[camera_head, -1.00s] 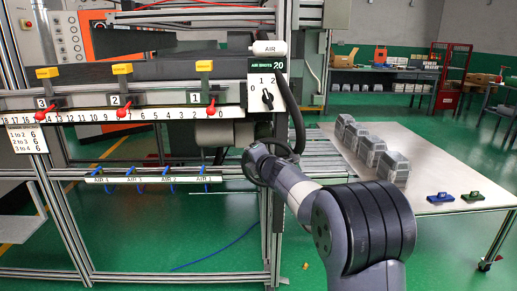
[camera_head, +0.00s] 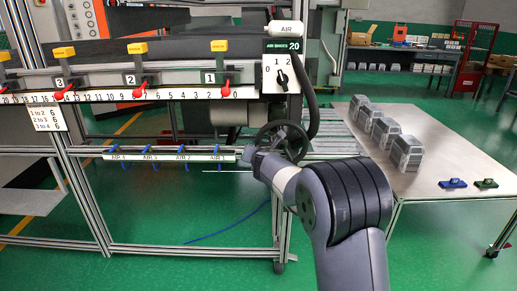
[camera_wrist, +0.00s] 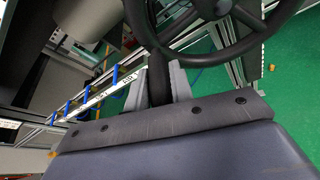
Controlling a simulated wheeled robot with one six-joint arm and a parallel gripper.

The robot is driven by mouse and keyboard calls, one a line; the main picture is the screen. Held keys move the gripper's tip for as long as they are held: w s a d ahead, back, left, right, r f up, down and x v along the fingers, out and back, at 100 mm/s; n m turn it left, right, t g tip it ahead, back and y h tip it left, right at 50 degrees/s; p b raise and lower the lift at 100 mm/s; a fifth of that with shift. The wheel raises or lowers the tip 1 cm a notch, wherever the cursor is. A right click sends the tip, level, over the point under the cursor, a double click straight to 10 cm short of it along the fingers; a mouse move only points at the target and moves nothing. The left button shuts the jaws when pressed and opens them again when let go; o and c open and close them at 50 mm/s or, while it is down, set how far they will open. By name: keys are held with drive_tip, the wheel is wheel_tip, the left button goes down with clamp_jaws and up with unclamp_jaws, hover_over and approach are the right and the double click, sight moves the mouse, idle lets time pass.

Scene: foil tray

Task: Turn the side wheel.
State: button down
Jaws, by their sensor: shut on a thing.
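The side wheel (camera_head: 281,123) is a black spoked handwheel on the right post of the machine frame, below the AIR dial. My gripper (camera_head: 256,157) is at the wheel's lower left. In the wrist view, the wheel's rim and spokes (camera_wrist: 205,59) fill the top right. There my gripper (camera_wrist: 158,88) has its two grey fingers on either side of a dark, rounded handle (camera_wrist: 159,72) at the wheel's rim, and is shut on it. The handle's lower end is hidden between the fingers.
A rail with red pointers (camera_head: 138,90) runs left of the wheel. Blue air hooks (camera_head: 187,151) hang below it. A table (camera_head: 420,175) with several grey blocks (camera_head: 384,132) stands to the right. Green floor is open below.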

drive_tip(key=shift+f+n+h, duration=0.4)
drive_tip(key=shift+f+n, duration=0.2)
drive_tip(key=shift+f, duration=0.15)
drive_tip(key=c, duration=1.3)
unclamp_jaws()
drive_tip(key=shift+o, duration=0.2)
drive_tip(key=a+b+v, duration=0.1)
drive_tip(key=v, duration=0.9)
drive_tip(key=shift+s+d, duration=0.35)
drive_tip(key=shift+d, duration=0.2)
drive_tip(key=p+x, duration=0.1)
drive_tip(key=x, duration=0.9)
drive_tip(key=shift+w, duration=0.4)
